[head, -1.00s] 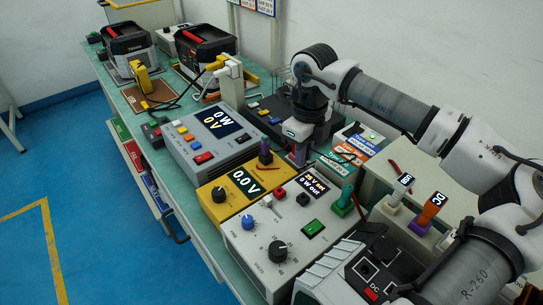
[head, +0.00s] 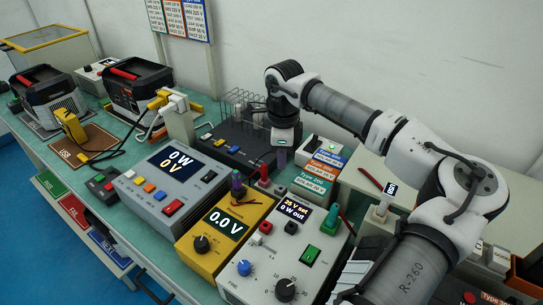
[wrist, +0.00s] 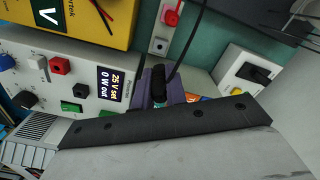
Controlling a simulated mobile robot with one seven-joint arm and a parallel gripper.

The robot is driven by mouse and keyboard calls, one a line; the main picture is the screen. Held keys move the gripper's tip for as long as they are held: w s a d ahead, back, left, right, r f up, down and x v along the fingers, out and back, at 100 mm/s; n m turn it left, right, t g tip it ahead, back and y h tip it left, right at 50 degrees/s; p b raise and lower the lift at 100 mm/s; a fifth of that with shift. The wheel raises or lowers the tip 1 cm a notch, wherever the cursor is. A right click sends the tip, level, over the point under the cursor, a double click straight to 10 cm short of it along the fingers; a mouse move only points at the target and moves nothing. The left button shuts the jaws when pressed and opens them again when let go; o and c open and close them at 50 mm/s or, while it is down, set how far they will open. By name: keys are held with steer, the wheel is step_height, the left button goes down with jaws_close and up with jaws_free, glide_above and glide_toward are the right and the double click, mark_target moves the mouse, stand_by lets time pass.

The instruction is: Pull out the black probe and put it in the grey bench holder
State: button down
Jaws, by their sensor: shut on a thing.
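My gripper (head: 282,152) hangs point-down above the bench, just left of the labelled boxes. In the wrist view, its purple fingers (wrist: 172,94) are shut on the black probe (wrist: 158,84). A dark cable runs up the picture from the probe. The probe's lower end is hidden by the gripper body. A small grey holder (wrist: 158,46) stands on the bench close by, with a dark opening and nothing in it that I can see. A red probe or plug (wrist: 171,16) stands beside it; it also shows in the head view (head: 263,171).
The yellow meter (head: 200,241) reads 0.0 V, with a purple plug standing on it. A white supply (head: 242,290) with a green plug is in front. The labelled boxes (head: 318,181) and a white box (head: 325,149) stand right of my gripper, a dark unit (head: 233,143) behind left.

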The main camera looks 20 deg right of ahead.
steer(key=shift+f, duration=0.1)
steer(key=shift+f+b, duration=2.45)
steer(key=shift+f, duration=0.4)
steer(key=c, duration=1.9)
jaws_free()
steer(key=shift+c, duration=0.2)
jaws_close()
steer(key=shift+b, duration=0.35)
steer(key=shift+f+b, duration=1.1)
steer(key=shift+f, duration=0.25)
